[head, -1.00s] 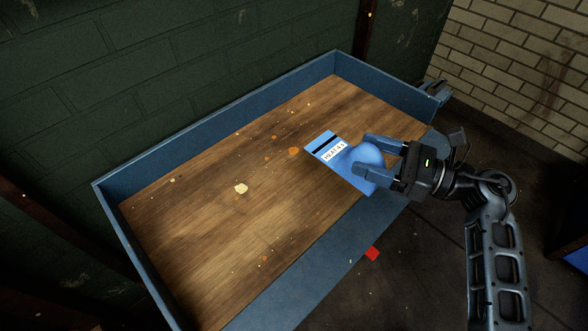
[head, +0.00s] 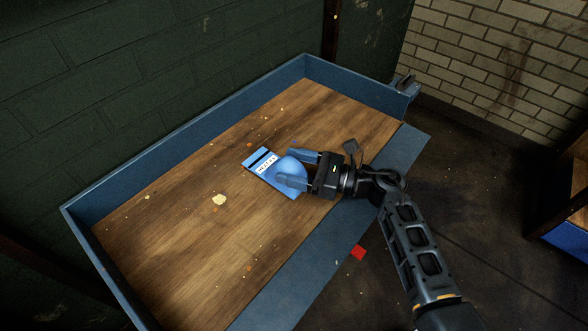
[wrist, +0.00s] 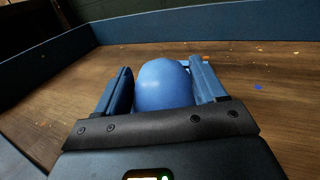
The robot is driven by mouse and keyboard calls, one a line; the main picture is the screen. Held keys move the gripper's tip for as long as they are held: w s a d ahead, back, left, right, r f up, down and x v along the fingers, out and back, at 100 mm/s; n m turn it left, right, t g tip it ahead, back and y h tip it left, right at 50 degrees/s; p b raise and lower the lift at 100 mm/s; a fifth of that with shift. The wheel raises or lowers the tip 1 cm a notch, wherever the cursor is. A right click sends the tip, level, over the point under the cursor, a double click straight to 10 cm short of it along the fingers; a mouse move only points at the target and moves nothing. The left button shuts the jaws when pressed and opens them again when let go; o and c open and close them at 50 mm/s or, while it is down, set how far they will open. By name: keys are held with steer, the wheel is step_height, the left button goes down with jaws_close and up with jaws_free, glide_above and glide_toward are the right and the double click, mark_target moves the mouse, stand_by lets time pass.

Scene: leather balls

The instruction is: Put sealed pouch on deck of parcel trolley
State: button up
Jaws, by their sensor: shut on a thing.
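The sealed pouch (head: 264,166) is blue, with a white printed label, a dark stripe and a rounded bulge. My gripper (head: 287,168) is shut on the bulge, one finger on each side. The labelled end points left, away from the fingers. In the wrist view the pouch (wrist: 165,86) shows as a smooth blue dome between the fingers. It is over a wooden deck (head: 165,240) with blue walls, which looks like the parcel trolley. I cannot tell whether the pouch touches the wood.
Blue walls (head: 185,130) rise along the back and ends of the deck. The near side has a flat blue strip (head: 300,285). Yellow and orange flecks dot the wood. Another wood-and-blue piece (head: 578,232) stands at the right edge.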

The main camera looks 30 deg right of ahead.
steer(key=shift+f, duration=0.45)
steer(key=shift+f, duration=0.1)
steer(key=shift+f, duration=0.1)
steer(key=o, duration=1.4)
steer(key=shift+c, duration=0.2)
steer(key=shift+r, duration=0.25)
steer(key=v, duration=1.2)
steer(key=shift+f+b, duration=0.1)
steer(key=shift+b, duration=0.3)
